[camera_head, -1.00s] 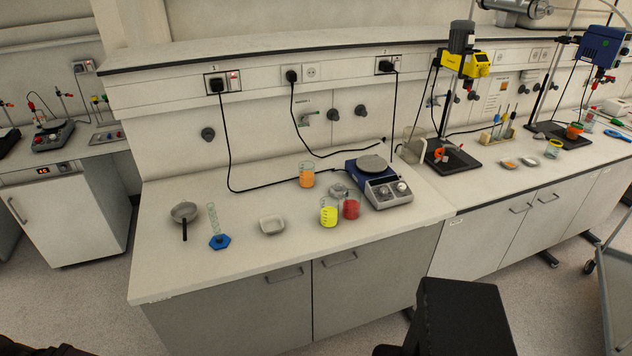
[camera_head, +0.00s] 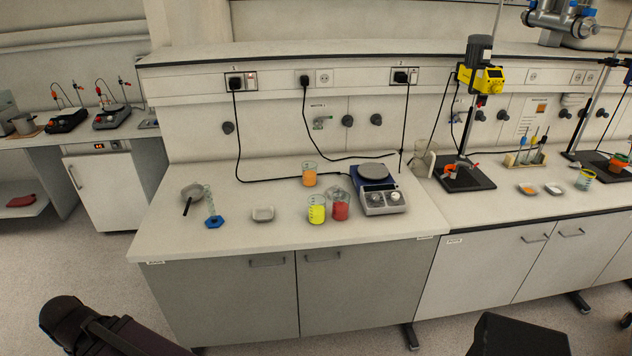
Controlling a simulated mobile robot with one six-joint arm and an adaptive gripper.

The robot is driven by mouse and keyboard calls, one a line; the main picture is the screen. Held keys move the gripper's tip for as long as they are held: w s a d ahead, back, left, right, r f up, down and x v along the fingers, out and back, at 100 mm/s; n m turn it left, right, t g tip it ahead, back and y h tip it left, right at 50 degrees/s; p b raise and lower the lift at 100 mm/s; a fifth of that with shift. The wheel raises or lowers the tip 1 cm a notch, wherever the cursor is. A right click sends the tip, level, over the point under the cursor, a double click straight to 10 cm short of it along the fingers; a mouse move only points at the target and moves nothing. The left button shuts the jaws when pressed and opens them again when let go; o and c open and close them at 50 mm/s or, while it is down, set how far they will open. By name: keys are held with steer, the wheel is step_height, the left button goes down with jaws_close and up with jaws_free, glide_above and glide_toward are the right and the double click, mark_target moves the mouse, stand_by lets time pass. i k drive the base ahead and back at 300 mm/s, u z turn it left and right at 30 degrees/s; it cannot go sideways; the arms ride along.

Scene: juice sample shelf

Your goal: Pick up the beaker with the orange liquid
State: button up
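Dark parts of my own body show at the bottom left and bottom right. My gripper's fingers cannot be made out in this view.
A white dish (camera_head: 263,214), a cylinder with a blue base (camera_head: 214,219) and a grey bowl with a dark handle (camera_head: 192,193) are to the left. A black cable (camera_head: 270,181) runs behind the beakers. The front left bench is clear.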

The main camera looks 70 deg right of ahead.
mark_target(309, 173)
steer(key=u, duration=0.1)
steer(key=k, duration=1.05)
steer(key=z, duration=2.45)
steer(key=i, duration=0.95)
